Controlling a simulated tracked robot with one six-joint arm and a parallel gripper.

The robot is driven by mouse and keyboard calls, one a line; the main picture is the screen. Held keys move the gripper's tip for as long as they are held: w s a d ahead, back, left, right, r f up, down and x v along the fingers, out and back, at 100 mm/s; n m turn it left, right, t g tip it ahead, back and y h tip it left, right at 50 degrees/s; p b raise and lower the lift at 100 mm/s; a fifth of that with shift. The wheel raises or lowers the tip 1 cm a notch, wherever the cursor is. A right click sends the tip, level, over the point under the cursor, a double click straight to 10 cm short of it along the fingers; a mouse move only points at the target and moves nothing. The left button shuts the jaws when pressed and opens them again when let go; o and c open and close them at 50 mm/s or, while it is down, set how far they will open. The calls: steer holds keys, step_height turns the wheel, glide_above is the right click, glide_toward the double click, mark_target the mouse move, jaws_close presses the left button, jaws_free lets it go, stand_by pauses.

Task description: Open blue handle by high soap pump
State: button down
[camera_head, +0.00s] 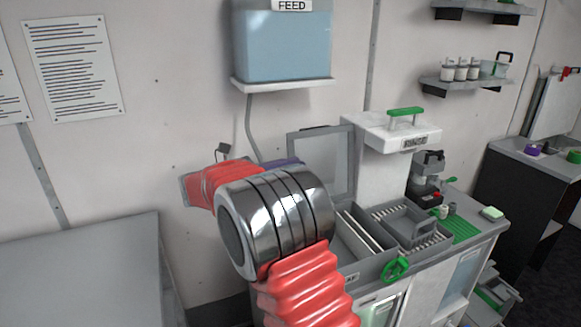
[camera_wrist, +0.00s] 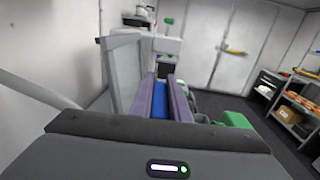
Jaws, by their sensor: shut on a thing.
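In the wrist view, the blue handle (camera_wrist: 160,103) shows as a blue strip between the two purple fingers of my gripper (camera_wrist: 161,83). The fingers are close on both sides of it, and my gripper is shut on it. The handle's lower end is hidden behind my gripper's dark body. In the head view, my red and chrome arm covers the handle, and only a bit of purple gripper (camera_head: 284,163) shows past the chrome joint. I cannot pick out the soap pump for certain.
A grey upright panel (camera_wrist: 126,65) stands close left of the fingers. The FEED tank (camera_head: 283,45) sits on a wall shelf above my arm. The RINSE unit (camera_head: 390,131) has a green handle (camera_head: 405,113). A green wheel (camera_head: 395,270) is on the bench front. A grey table (camera_head: 85,265) is at left.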

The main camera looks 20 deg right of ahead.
steer(key=n+t+y, duration=0.1)
steer(key=n+t, duration=0.1)
steer(key=t, duration=0.1)
steer(key=w+n+t+y, duration=0.1)
steer(key=n+t, duration=0.2)
steer(key=t, duration=0.1)
steer(key=shift+w+a, duration=0.1)
steer(key=shift+a, duration=0.05)
steer(key=shift+w+a+n+t+y, duration=0.1)
steer(key=shift+w+n+t+y, duration=0.05)
steer(key=shift+n+t+y, duration=0.7)
steer(key=shift+w+a+n+t+y, duration=0.15)
steer(key=shift+n+t+y, duration=0.5)
steer(key=shift+t, duration=0.3)
steer(key=shift+w+a+n+t+y, duration=0.1)
steer(key=shift+w+n+t+y, duration=0.05)
steer(key=shift+n+t+y, duration=0.6)
steer(key=shift+a+r+t+y, duration=0.1)
steer(key=shift+t+y, duration=0.25)
steer(key=c, duration=1.7)
jaws_free()
steer(key=shift+w, duration=0.1)
steer(key=shift+a, duration=0.1)
steer(key=v, duration=1.3)
steer(key=shift+s+a, duration=0.2)
steer(key=shift+s, duration=0.1)
